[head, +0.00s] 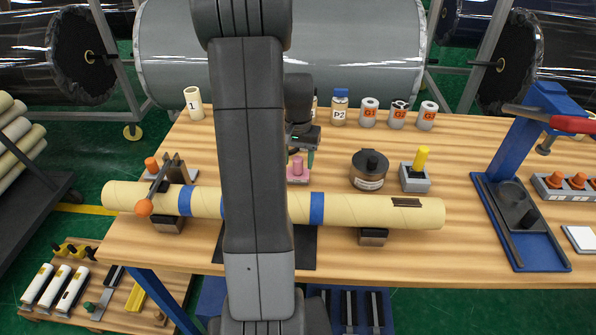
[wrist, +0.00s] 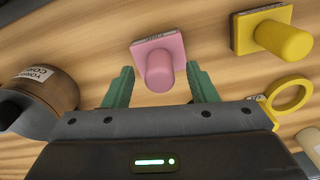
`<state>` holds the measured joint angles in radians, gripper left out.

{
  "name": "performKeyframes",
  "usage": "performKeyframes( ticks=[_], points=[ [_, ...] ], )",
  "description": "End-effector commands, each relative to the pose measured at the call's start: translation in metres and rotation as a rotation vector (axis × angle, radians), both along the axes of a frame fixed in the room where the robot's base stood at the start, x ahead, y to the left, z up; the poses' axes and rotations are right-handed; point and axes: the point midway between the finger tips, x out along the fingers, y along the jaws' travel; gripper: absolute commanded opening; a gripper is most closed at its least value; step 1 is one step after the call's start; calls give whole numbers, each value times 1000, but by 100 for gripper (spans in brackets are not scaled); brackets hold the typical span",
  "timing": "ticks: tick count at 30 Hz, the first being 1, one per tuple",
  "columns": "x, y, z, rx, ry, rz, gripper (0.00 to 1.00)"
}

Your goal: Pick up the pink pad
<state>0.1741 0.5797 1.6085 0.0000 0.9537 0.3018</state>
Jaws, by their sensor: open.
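The pink pad, a flat pink plate with a round pink knob, shows in the wrist view (wrist: 160,66) and in the head view (head: 298,172), on the wooden table just right of my arm. My gripper (wrist: 160,76) is open, with its green fingers to either side of the pink knob in the wrist view. Bare gaps show between knob and fingers. In the head view my gripper (head: 300,155) is at the pink pad, and my arm hides part of the area.
A yellow knobbed pad (wrist: 278,36) and a yellow ring (wrist: 290,95) lie to the right in the wrist view, a brown tin (wrist: 45,92) to the left. In the head view a long wrapped roll (head: 370,209) lies across the table's front. Labelled cans (head: 398,114) stand behind.

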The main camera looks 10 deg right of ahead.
Motion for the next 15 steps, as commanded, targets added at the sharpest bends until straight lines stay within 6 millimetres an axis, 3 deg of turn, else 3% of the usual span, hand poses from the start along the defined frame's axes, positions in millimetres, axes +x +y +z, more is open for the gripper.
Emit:
performKeyframes(
  ticks=[4, 12, 13, 15],
  points=[
    [0, 0, -17, 0, 2, 0, 52],
    [0, 0, -22, 0, 0, 0, 52],
    [0, 0, -22, 0, 0, 0, 50],
    [0, 0, -22, 0, 0, 0, 36]
  ],
)
